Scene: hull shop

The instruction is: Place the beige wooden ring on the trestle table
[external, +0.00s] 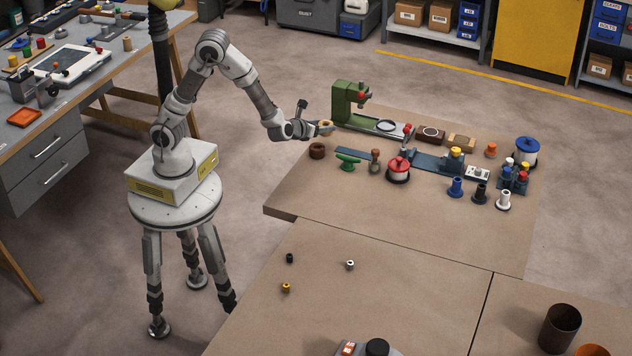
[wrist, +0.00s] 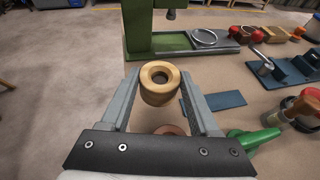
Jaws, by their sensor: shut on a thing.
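The beige wooden ring (external: 325,123) is held between the fingers of my gripper (external: 319,129), over the left edge of the brown table (external: 340,205). In the wrist view, the ring (wrist: 160,78) sits between the two fingertips of my gripper (wrist: 161,82), its hole facing the camera. A darker brown ring (external: 317,150) stands on the brown table below my gripper, partly hidden in the wrist view. A table at the left (external: 75,95) has splayed wooden legs like a trestle. The brown table's legs are hidden, so I cannot tell whether it is a trestle table.
A green press (external: 350,104) stands just beyond my gripper. A green-handled tool (external: 347,162), a red-topped spool (external: 398,168) and several spools and blocks crowd the brown table. The left table holds a tray (external: 25,117) and tools.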

